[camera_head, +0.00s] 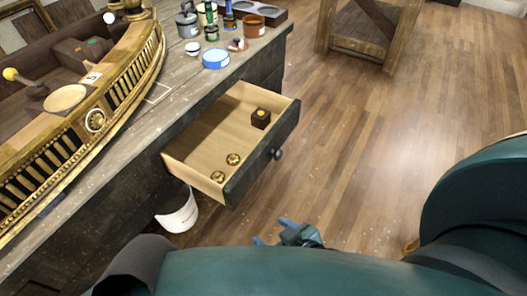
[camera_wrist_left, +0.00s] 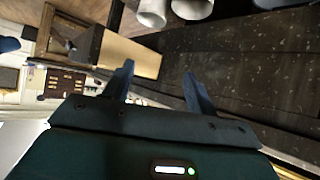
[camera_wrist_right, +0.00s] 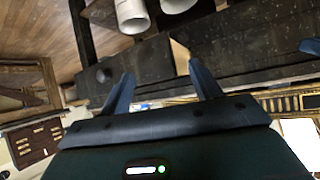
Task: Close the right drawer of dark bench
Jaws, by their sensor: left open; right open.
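The dark bench (camera_head: 110,178) has one drawer (camera_head: 205,140) pulled well out, with pale wood inside, a dark front and a round dark knob (camera_head: 277,153). Two small gold round pieces (camera_head: 225,167) and a small dark box with a yellow top (camera_head: 261,117) lie in it. My right gripper (camera_head: 271,231) is open and empty, low in front of the drawer and apart from it. The drawer front (camera_wrist_right: 100,45) and knob also show in the right wrist view. My left gripper (camera_wrist_left: 160,82) is open and empty; I cannot make it out in the head view.
A gilt console piece (camera_head: 95,115) and several jars and pots, with a blue-rimmed tin (camera_head: 215,58), stand on the bench top. A white bucket (camera_head: 178,212) is on the floor below the drawer. A wooden stand (camera_head: 360,35) is farther back. The wooden floor (camera_head: 400,115) to the right is clear.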

